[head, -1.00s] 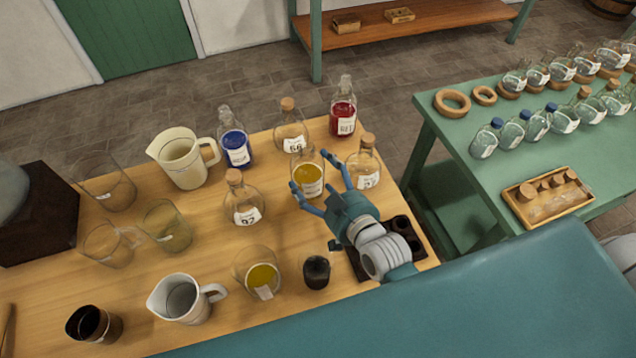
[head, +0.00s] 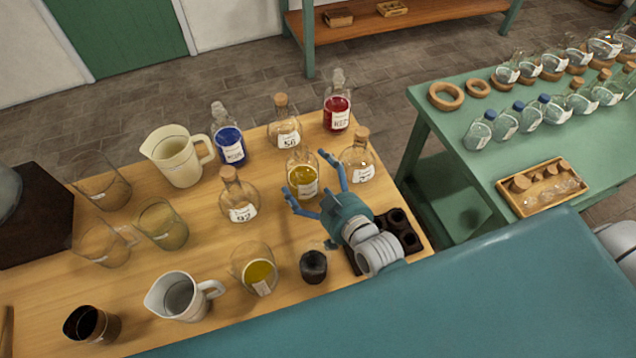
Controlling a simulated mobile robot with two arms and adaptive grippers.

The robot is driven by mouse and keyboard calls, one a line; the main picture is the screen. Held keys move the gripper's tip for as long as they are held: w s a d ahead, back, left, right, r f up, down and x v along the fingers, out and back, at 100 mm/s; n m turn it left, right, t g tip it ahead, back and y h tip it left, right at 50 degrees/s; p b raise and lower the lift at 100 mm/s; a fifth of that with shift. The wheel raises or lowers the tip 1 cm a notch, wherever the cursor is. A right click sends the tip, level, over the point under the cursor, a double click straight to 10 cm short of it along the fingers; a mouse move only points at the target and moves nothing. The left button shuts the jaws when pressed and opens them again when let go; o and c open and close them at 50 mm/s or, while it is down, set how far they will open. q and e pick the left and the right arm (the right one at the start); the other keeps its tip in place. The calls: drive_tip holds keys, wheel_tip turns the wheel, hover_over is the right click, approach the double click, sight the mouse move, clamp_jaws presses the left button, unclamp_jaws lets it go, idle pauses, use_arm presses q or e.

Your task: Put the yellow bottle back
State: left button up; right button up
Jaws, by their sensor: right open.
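The yellow bottle (head: 303,182), clear glass with yellow liquid and a white label, stands on the wooden table among other bottles. My right gripper (head: 305,174) comes in from the lower right. Its blue fingers are spread open, one on the left side of the bottle and one on the right. I cannot tell whether they touch it. A dark rack (head: 411,240) with round holes lies at the table's right edge, partly hidden by my right arm. My left gripper is not in view.
Close around stand a blue bottle (head: 231,145), a red bottle (head: 337,112) and corked bottles (head: 357,165), (head: 239,201). In front are a beaker with yellow liquid (head: 259,275) and a dark jar (head: 313,266). A green table (head: 480,165) holds several flasks.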

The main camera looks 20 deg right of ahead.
drive_tip(key=b+v, duration=0.1)
drive_tip(key=v, duration=1.1)
drive_tip(key=shift+b, duration=0.4)
